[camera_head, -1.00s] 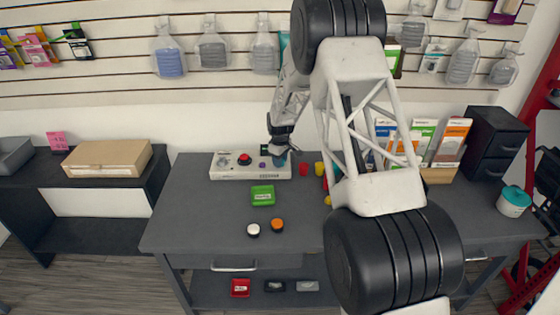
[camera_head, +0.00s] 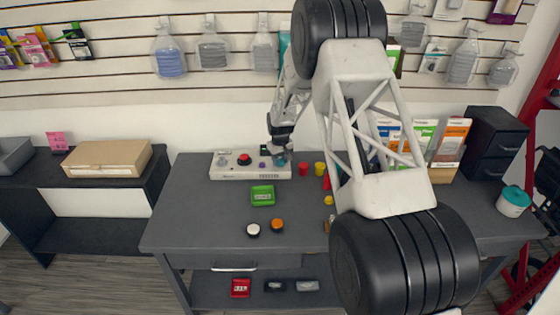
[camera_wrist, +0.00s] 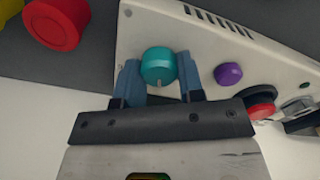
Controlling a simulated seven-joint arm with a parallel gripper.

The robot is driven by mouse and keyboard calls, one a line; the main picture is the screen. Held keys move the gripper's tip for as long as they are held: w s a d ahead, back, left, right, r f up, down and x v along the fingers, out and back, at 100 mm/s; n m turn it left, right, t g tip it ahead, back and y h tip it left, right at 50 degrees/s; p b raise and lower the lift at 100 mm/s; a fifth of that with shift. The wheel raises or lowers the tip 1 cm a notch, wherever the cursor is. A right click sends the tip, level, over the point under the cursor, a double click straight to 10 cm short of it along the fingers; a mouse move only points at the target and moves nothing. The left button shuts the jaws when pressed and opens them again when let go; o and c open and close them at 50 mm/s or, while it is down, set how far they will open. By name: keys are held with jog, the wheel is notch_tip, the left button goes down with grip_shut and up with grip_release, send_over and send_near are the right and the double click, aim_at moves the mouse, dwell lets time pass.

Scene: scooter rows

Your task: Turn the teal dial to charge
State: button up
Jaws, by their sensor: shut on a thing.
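The teal dial (camera_wrist: 158,66) sits on the light control panel (camera_wrist: 140,25) and shows between my two blue-grey fingers in the wrist view. A small pale mark on the dial points toward the bottom of that picture. My gripper (camera_wrist: 159,75) is shut on the dial, one finger on each side. In the head view my gripper (camera_head: 279,153) is at the right end of the panel (camera_head: 230,173), where it hides most of the dial. The panel's labels around the dial are not readable.
A purple knob (camera_wrist: 228,75) and a red button (camera_wrist: 261,104) are beside the dial on the panel. A red cylinder (camera_head: 306,169) and a yellow one (camera_head: 320,169) stand close by.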

aim_at(281, 160)
jog(key=m, duration=1.2)
jog(key=shift+d, duration=0.15)
jog(key=shift+m, duration=0.3)
jog(key=o, duration=0.9)
jog(key=shift+r, duration=0.1)
notch_tip(281, 160, up, 7)
jog(key=shift+f, duration=0.15)
jog(key=shift+r, duration=0.5)
